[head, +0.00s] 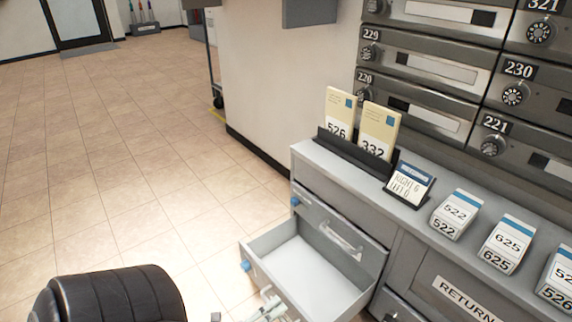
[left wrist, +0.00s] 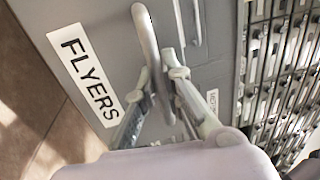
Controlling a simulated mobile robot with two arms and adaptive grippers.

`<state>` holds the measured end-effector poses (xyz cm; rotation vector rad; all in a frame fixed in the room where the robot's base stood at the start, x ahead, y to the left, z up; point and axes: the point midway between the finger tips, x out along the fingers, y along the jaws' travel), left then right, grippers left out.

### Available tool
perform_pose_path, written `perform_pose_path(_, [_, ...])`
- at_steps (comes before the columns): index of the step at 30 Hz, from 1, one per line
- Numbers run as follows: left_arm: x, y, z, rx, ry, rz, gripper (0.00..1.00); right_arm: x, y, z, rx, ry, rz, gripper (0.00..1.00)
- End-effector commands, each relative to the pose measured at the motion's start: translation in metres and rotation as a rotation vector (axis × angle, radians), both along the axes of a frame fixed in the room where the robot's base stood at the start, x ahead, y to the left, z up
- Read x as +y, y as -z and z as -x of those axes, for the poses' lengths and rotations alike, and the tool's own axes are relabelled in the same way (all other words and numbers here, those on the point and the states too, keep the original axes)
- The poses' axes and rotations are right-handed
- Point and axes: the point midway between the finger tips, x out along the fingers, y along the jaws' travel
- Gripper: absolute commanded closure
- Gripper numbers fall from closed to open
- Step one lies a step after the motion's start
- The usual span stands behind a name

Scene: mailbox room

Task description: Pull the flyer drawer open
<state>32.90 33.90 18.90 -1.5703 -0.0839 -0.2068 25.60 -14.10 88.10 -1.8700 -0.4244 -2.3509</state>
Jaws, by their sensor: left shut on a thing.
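The flyer drawer (head: 308,278) is a grey drawer low in the counter cabinet, and in the head view it stands pulled out with its empty inside showing. Its front carries a white FLYERS label (left wrist: 88,75) and a grey bar handle (left wrist: 149,45) in the left wrist view. My left gripper (left wrist: 162,88) is shut on the handle, with one finger on each side of it. In the head view my left gripper (head: 266,306) shows only partly at the drawer front, near the bottom edge. My right gripper is in neither view.
Above the open drawer is a closed drawer (head: 340,228). The counter top holds a black rack (head: 352,152) with cards, a small sign (head: 410,184) and several numbered stacks. A RETURN panel (head: 462,298) is at right. The tiled floor (head: 130,170) at left is clear.

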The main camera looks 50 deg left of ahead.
Motion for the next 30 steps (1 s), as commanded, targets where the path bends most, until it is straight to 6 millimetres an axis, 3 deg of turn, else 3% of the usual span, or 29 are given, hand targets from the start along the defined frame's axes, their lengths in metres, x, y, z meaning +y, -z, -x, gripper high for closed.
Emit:
perform_pose_path(11, [0.0,0.001,0.003,0.002,0.0,0.001,1.0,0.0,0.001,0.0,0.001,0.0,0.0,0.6])
perform_pose_path(12, [0.0,0.001,0.003,0.002,0.0,0.001,0.9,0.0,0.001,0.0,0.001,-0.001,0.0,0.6])
perform_pose_path(16, [0.0,0.001,0.003,0.002,0.0,0.001,0.82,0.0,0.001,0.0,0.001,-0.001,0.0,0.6])
perform_pose_path(25, [0.0,0.001,0.004,0.001,0.0,0.0,0.82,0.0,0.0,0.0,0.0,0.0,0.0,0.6])
perform_pose_path(30, [0.002,0.005,0.021,0.004,-0.002,0.001,0.82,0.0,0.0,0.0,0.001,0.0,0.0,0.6])
